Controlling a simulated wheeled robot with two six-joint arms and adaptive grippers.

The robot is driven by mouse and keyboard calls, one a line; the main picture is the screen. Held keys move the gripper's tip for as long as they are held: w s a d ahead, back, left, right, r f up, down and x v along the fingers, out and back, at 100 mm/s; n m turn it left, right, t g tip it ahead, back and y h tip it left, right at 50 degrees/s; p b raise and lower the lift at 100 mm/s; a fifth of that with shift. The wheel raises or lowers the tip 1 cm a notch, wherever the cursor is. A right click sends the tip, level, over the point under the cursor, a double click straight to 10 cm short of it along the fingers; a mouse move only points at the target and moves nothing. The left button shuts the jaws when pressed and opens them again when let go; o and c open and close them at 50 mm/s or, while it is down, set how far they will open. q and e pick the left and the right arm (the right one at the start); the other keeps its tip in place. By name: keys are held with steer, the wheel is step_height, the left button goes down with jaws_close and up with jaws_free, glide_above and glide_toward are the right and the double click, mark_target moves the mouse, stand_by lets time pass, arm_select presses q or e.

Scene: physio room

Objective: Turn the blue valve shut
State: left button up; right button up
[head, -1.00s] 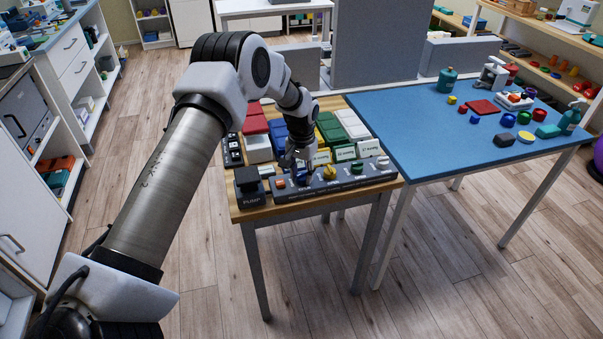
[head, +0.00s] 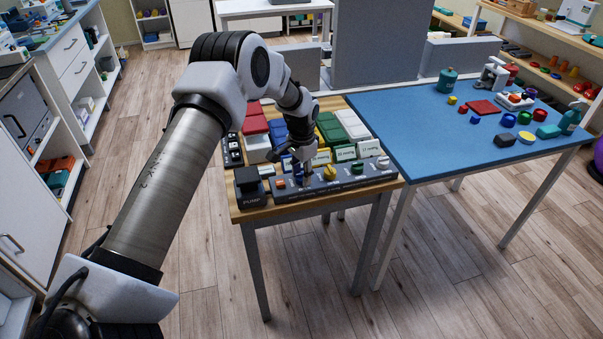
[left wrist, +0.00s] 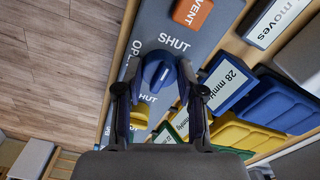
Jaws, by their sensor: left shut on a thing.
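The blue valve (left wrist: 158,72) is a rounded knob on a grey panel, seen from above in the left wrist view. It sits between the two fingertips of my left gripper (left wrist: 159,92), which is shut on it. My right gripper is not in view.
A yellow valve (head: 330,173), a green valve (head: 357,167) and a white valve (head: 383,162) stand to the right on the panel. An orange vent button (head: 280,183) and a black pump box (head: 248,182) are to the left. Coloured cuffs lie behind.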

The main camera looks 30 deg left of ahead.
arm_select(q)
steer(key=shift+s+f, duration=0.15)
steer(key=o, duration=1.2)
steer(key=shift+c, duration=0.2)
steer(key=shift+w, duration=0.2)
step_height(320, 180, up, 12)
